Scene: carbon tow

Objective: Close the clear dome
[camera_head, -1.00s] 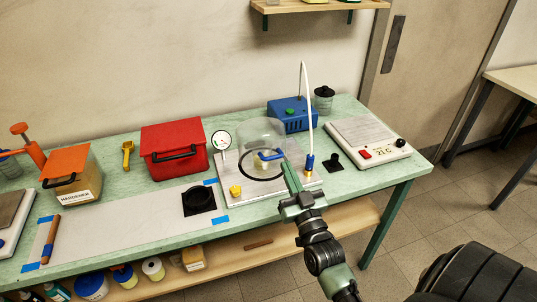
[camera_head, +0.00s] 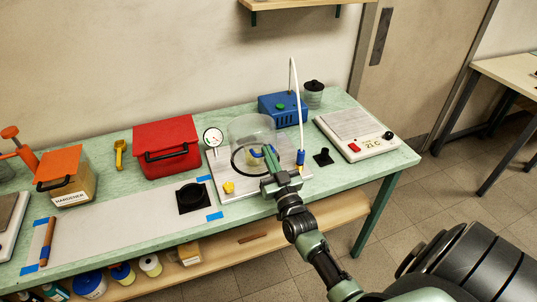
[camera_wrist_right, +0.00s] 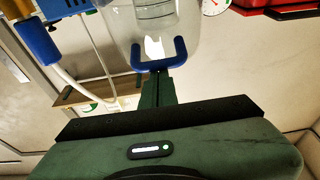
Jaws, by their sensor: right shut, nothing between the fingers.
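The clear dome (camera_head: 251,128) stands on a grey base plate (camera_head: 222,180) on the bench. It appears tilted up behind a black ring (camera_head: 236,166) on the plate. Its blue handle (camera_head: 254,154) faces my right arm and is partly hidden by the gripper. My right gripper (camera_head: 268,155) is shut and empty, with its fingertips at the handle. In the right wrist view the shut fingers (camera_wrist_right: 156,80) point at the U-shaped blue handle (camera_wrist_right: 158,62), with the dome (camera_wrist_right: 150,20) beyond. I cannot tell whether they touch. My left gripper is out of view.
A white hose with a blue fitting (camera_head: 301,158) rises just right of the dome. A blue pump box (camera_head: 282,108) stands behind. A pressure gauge (camera_head: 213,138) and yellow knob (camera_head: 228,187) are on the left. A hot plate (camera_head: 350,130) sits to the right.

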